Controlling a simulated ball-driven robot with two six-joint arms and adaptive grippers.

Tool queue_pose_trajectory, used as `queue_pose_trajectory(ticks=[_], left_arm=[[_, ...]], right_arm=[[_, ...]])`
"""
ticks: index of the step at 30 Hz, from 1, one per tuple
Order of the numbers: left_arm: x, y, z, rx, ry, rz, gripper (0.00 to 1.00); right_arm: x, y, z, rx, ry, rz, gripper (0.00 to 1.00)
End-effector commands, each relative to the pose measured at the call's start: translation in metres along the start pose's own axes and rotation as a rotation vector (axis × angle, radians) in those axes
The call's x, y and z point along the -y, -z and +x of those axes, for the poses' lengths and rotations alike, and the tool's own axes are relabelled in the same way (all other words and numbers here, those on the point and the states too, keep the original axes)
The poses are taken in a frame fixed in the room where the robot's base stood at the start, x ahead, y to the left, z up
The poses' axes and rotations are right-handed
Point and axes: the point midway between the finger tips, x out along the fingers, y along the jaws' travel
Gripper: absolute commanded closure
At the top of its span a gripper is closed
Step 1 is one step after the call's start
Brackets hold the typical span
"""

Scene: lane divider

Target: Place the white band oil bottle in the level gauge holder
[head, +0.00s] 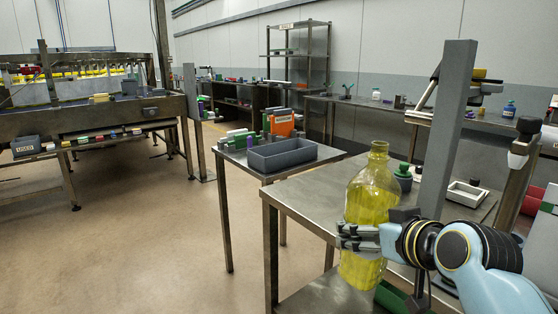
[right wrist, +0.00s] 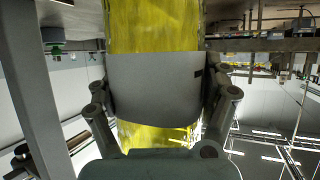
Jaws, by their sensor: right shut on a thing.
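The oil bottle (head: 372,195), clear glass with yellow oil and a narrow neck, is upright in the head view, in front of the metal table's near edge. My right gripper (head: 358,238) is shut around its lower half. In the right wrist view the bottle (right wrist: 153,30) fills the middle, with a broad pale grey-white band (right wrist: 150,85) between the fingers. I cannot tell which thing is the level gauge holder; a small white square open frame (head: 467,188) lies on the table right of the grey post. My left gripper is not in view.
A tall grey post (head: 447,125) rises close to the right of the bottle. A dark-green-capped bottle (head: 403,178) stands behind it on the table (head: 320,190). A grey open bin (head: 290,155) sits on the smaller table to the left. The floor at left is clear.

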Motion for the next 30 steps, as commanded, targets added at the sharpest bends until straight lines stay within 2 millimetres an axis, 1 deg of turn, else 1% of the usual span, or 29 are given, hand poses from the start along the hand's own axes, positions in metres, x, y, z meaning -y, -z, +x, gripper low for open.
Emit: queue_pose_trajectory(ticks=[1, 2, 3, 6, 11, 14, 17, 20, 23, 24, 27, 30], left_arm=[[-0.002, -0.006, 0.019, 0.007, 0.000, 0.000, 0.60], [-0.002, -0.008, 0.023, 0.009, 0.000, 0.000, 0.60], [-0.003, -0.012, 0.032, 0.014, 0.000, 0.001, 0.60], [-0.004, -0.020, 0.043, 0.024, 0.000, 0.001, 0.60], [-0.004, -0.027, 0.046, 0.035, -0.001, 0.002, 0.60], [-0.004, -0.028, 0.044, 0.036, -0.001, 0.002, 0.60], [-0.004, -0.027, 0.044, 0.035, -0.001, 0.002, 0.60], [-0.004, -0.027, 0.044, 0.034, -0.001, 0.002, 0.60], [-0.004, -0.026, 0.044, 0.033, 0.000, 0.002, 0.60], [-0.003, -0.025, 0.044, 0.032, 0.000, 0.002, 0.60], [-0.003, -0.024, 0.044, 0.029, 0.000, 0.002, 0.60], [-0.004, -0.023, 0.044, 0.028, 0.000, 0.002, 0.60]], right_arm=[[0.000, -0.017, 0.009, -0.002, 0.000, 0.001, 0.77], [0.000, -0.021, 0.011, -0.001, 0.000, 0.001, 0.77], [0.000, -0.030, 0.015, 0.001, 0.000, 0.001, 0.77], [0.000, -0.043, 0.021, 0.004, 0.000, 0.002, 0.77], [0.000, -0.045, 0.022, 0.003, 0.000, 0.002, 0.77], [0.000, -0.043, 0.021, 0.003, 0.000, 0.002, 0.77], [-0.004, -0.041, 0.017, 0.002, -0.001, -0.001, 0.77], [-0.016, -0.034, 0.003, 0.001, -0.003, -0.006, 0.77], [-0.032, -0.020, -0.022, 0.001, 0.005, -0.013, 0.77], [-0.036, -0.014, -0.035, 0.001, 0.013, -0.020, 0.77], [-0.041, 0.002, -0.066, 0.001, 0.043, -0.034, 0.77], [-0.038, 0.012, -0.092, 0.005, 0.079, -0.049, 0.77]])
